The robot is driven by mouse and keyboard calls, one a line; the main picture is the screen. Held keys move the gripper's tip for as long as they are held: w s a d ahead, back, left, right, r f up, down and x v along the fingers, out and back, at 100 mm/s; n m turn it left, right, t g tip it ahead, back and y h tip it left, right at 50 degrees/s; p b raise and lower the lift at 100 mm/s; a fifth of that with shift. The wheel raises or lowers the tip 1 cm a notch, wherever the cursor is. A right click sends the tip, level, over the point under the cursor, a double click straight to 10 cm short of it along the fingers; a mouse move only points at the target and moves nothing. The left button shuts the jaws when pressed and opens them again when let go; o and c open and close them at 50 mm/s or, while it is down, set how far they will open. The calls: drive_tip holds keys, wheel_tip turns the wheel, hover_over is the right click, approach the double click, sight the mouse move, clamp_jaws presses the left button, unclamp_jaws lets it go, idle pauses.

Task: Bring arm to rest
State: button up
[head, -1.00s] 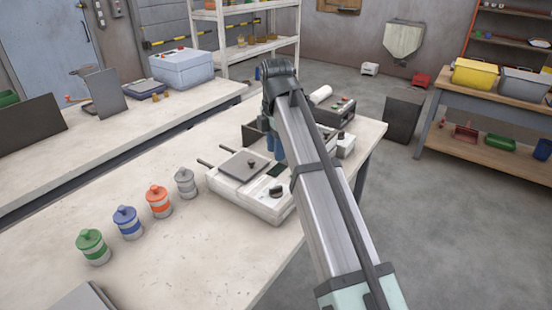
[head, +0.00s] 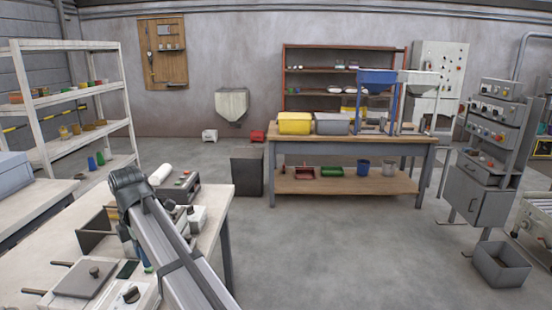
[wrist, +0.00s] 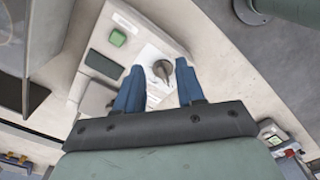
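My arm reaches over the near table from the bottom of the head view, with its dark joint above the white bench device (head: 148,296). My gripper (wrist: 160,70) shows in the wrist view as two blue fingers, spread apart with nothing held between them. A dark round knob (wrist: 162,71) on the device shows in the gap between the fingers, below them; I cannot tell how far below. In the head view my gripper is mostly hidden behind my arm.
A grey box-shaped instrument (head: 178,190) and a white roll (head: 160,173) stand behind my arm. A wooden bench (head: 350,136) with yellow and grey bins stands at the back. The floor (head: 330,255) between is clear.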

drive_tip(key=w+d+f+m, duration=0.4)
drive_tip(key=d+f+m, duration=0.2)
drive_tip(key=d+f, duration=0.65)
drive_tip(key=w+d+f+m, duration=0.4)
drive_tip(key=d+f+m, duration=0.2)
drive_tip(key=d+f, duration=0.6)
drive_tip(key=s+d+f+m, duration=0.4)
drive_tip(key=d+f+m, duration=0.3)
drive_tip(key=d, duration=0.6)
drive_tip(key=s+d+f+m, duration=0.3)
drive_tip(key=d+f+m, duration=0.4)
drive_tip(key=d, duration=0.5)
drive_tip(key=s+d+f+g, duration=0.1)
drive_tip(key=s+f+g, duration=0.1)
drive_tip(key=s+f, duration=0.5)
drive_tip(key=s+d+f+m+g, duration=0.1)
drive_tip(key=s+f+g, duration=0.1)
drive_tip(key=s+f, duration=0.6)
drive_tip(key=s+d+f+g, duration=0.2)
drive_tip(key=s+f, duration=0.6)
drive_tip(key=s, duration=0.9)
drive_tip(key=shift+s+f+m+g, duration=0.25)
drive_tip(key=shift+s+m+g, duration=0.05)
drive_tip(key=shift+s+g, duration=0.1)
drive_tip(key=shift+o, duration=0.3)
drive_tip(key=shift+w, duration=0.1)
